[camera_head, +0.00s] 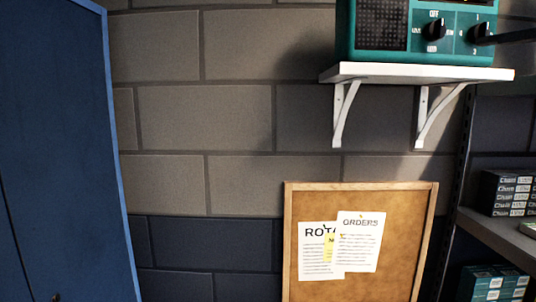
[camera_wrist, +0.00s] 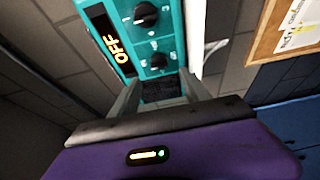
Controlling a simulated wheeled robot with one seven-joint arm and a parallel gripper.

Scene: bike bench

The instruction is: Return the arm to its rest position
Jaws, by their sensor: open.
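My gripper (camera_wrist: 160,88) shows in the wrist view as two grey fingers with a gap between them. It is open and nothing shows held in it. Behind it is my purple wrist housing with a small lit indicator. The fingers point at the teal radio (camera_wrist: 165,25), close to its front; I cannot tell if they touch it. In the head view the radio (camera_head: 378,25) stands on a white wall shelf (camera_head: 400,71), its top cut off. A dark bar enters from the right edge, by the radio's right knob (camera_head: 480,32); it may be part of my arm.
The radio's display (camera_wrist: 110,40) reads OFF in orange. A framed cork board (camera_head: 400,220) with pinned papers hangs below the shelf. A blue cabinet (camera_head: 60,150) stands at left. A rack at right holds dark chain boxes (camera_head: 505,192) and teal boxes (camera_head: 490,285).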

